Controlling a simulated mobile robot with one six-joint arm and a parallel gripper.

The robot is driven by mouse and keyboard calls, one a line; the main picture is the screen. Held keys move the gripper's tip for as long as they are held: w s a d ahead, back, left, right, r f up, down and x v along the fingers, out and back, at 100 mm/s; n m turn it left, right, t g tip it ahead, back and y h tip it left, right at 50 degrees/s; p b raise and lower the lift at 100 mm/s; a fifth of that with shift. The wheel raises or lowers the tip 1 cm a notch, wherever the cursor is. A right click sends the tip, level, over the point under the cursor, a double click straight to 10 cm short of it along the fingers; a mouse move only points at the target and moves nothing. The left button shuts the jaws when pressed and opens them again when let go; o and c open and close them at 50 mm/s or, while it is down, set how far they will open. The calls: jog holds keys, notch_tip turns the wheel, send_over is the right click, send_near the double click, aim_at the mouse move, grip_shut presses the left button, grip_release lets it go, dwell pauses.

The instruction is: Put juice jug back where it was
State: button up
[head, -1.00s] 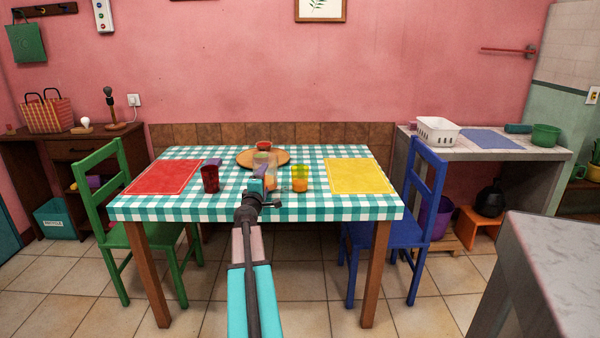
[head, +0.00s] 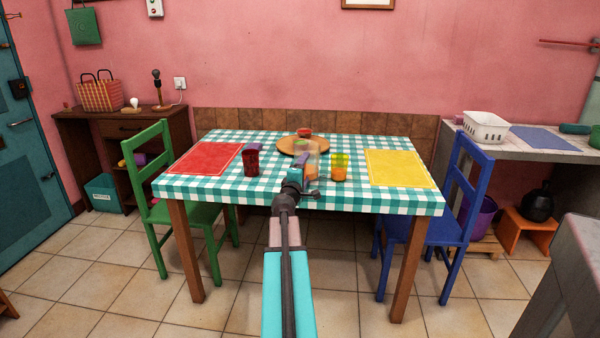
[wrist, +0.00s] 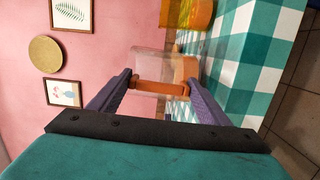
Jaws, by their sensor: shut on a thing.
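The juice jug (head: 313,158) is clear with orange at its bottom. It is at the middle of the checkered table (head: 196,188), in front of the round wooden board (head: 287,147). In the wrist view the jug (wrist: 150,64) sits between the two purple fingers of my gripper (wrist: 158,86), which is shut on it. In the head view my gripper (head: 301,173) partly covers the jug. I cannot tell whether the jug touches the tabletop.
A yellow glass (head: 339,160) stands just right of the jug; a dark red glass (head: 251,162) stands to the left. A red bowl (head: 304,132) is on the board. Red (head: 205,158) and yellow (head: 400,168) mats flank them. Green (head: 150,190) and blue (head: 462,180) chairs stand at the sides.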

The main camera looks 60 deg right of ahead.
aim_at(295, 156)
jog(key=s+a+r+p, duration=0.1)
jog(key=a+r+p, duration=0.1)
jog(key=a, duration=0.3)
jog(key=s+a+r+p, duration=0.1)
jog(key=a+p, duration=0.3)
jog(key=a, duration=0.1)
jog(key=shift+a+r+n, duration=0.15)
jog(key=shift+r+n, duration=0.15)
jog(key=shift+r, duration=0.05)
jog(key=shift+w+d+f+p, duration=0.3)
jog(key=shift+w+d, duration=1.05)
jog(key=shift+d, duration=0.8)
jog(key=shift+w+d+f+p, duration=0.15)
jog(key=shift+w+d+p, duration=0.1)
jog(key=shift+w+d, duration=1.5)
jog(key=shift+w+d+f+p, duration=0.3)
jog(key=shift+w+d, duration=0.65)
jog(key=shift+d, duration=1.6)
jog(key=shift+w+d+f, duration=0.1)
jog(key=shift+d+f, duration=0.1)
jog(key=shift+f, duration=0.7)
jog(key=shift+w+d+f, duration=0.1)
jog(key=shift+d+f, duration=0.05)
jog(key=shift+f, duration=0.7)
jog(key=shift+f+b, duration=0.15)
jog(key=shift+b, duration=0.15)
jog(key=o, duration=1.3)
